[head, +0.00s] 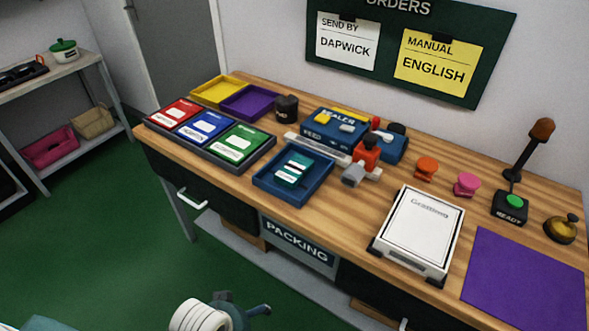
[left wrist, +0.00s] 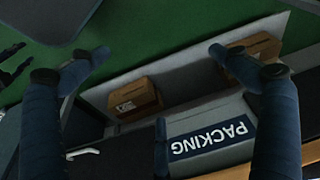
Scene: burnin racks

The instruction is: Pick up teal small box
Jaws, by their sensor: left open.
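The teal small box (head: 292,170) has white labels on top. It lies inside a blue tray (head: 262,183) near the front edge of the wooden packing table (head: 345,222). My left gripper (head: 243,304) is low at the bottom of the head view, in front of the table and well apart from the box. In the left wrist view my left gripper (left wrist: 158,58) has its two fingers wide apart with nothing between them. The box does not show in the left wrist view. My right gripper is in neither view.
Left of the tray is a rack of red, blue and green boxes (head: 209,130). Below the tabletop are a drawer handle (head: 192,199) and cardboard boxes (left wrist: 135,98).

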